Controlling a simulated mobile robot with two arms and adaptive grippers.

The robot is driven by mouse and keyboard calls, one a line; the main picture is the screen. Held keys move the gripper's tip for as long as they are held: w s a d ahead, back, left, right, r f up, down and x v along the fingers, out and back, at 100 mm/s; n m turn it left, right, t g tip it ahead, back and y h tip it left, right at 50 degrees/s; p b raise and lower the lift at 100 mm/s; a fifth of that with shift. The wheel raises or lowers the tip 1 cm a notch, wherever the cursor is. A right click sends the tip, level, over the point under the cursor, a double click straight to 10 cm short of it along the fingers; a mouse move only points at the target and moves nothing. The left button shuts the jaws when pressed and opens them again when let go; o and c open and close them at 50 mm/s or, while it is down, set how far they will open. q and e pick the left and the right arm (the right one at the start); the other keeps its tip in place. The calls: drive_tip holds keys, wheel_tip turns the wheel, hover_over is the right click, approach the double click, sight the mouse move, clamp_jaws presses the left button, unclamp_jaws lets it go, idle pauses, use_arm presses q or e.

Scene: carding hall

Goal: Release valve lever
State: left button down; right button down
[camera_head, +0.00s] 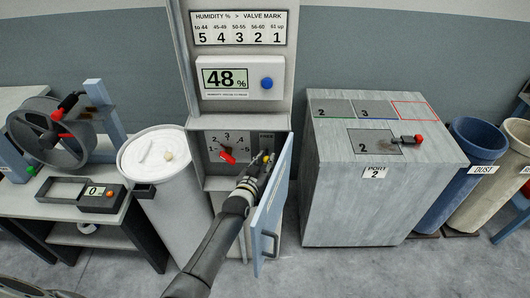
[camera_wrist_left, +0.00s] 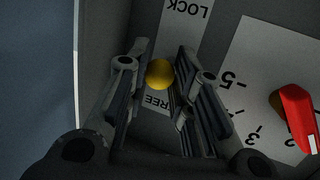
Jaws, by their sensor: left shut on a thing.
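The valve cabinet (camera_head: 209,182) stands open, with a dial plate marked 1 to 5. A red valve lever (camera_head: 227,156) sits on the dial; it also shows at the right of the left wrist view (camera_wrist_left: 298,115). Beside the dial is a small catch with a yellow knob (camera_wrist_left: 160,73) on a strip reading LOCK at one end and FREE at the other. The knob lies nearer the FREE word. My left gripper (camera_head: 262,167) reaches into the cabinet and is shut on the yellow knob, its fingers on either side. My right gripper is out of view.
The blue cabinet door (camera_head: 272,207) hangs open close to the right of my left arm. Above, a humidity display (camera_head: 225,78) reads 48 % under a chart (camera_head: 239,28). A white drum (camera_head: 165,195) stands left, a grey port cabinet (camera_head: 330,205) right.

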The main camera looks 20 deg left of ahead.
sight(265, 158)
use_arm(q)
drive_tip(key=r+g+p, duration=0.1)
drive_tip(key=p, duration=0.1)
drive_tip(key=r+g+p, duration=0.1)
drive_tip(key=g+p, duration=0.1)
drive_tip(key=p, duration=0.1)
drive_tip(key=shift+w+r+n, duration=0.15)
drive_tip(key=shift+w+n, duration=0.05)
drive_tip(key=shift+n, duration=0.2)
drive_tip(key=shift+w+a+r+g+p, duration=0.1)
drive_tip(key=shift+w+r+g+p, duration=0.05)
drive_tip(key=shift+g+p, duration=0.5)
drive_tip(key=shift+w+r+n+g+h, duration=0.15)
drive_tip(key=shift+n+g+h, duration=0.15)
drive_tip(key=shift+g, duration=0.45)
drive_tip(key=c, duration=1.2)
unclamp_jaws()
drive_tip(key=shift+c, duration=0.2)
drive_tip(key=shift+r, duration=0.1)
drive_tip(key=v, duration=1.2)
